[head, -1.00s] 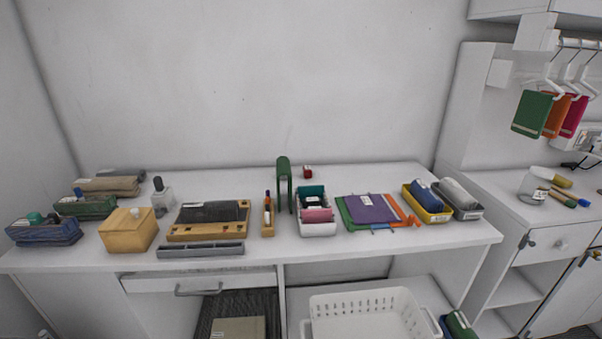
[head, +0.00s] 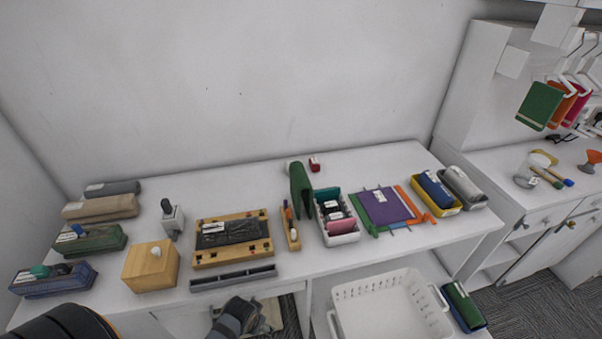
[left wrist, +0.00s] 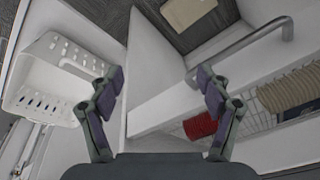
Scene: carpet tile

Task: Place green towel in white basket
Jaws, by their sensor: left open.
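A green towel-like cloth (head: 301,190) stands folded over on the desk top, beside a white and teal tray. Another green cloth (head: 539,105) hangs on a hanger at the upper right; I cannot tell which is the task's towel. The white basket (head: 345,319) sits below the desk top, right of centre, and looks empty. It also shows at the left of the left wrist view (left wrist: 62,118). My left gripper (left wrist: 161,88) is open and empty, low before the desk front; part of it shows at the bottom of the head view (head: 238,317). My right gripper is out of view.
The desk holds a wooden box (head: 151,267), a wooden tray (head: 232,240), pencil cases and a purple folder (head: 385,206). A drawer handle (left wrist: 240,38) is close to my left gripper. A dark green roll (head: 464,307) lies right of the basket. Orange and pink cloths hang at right.

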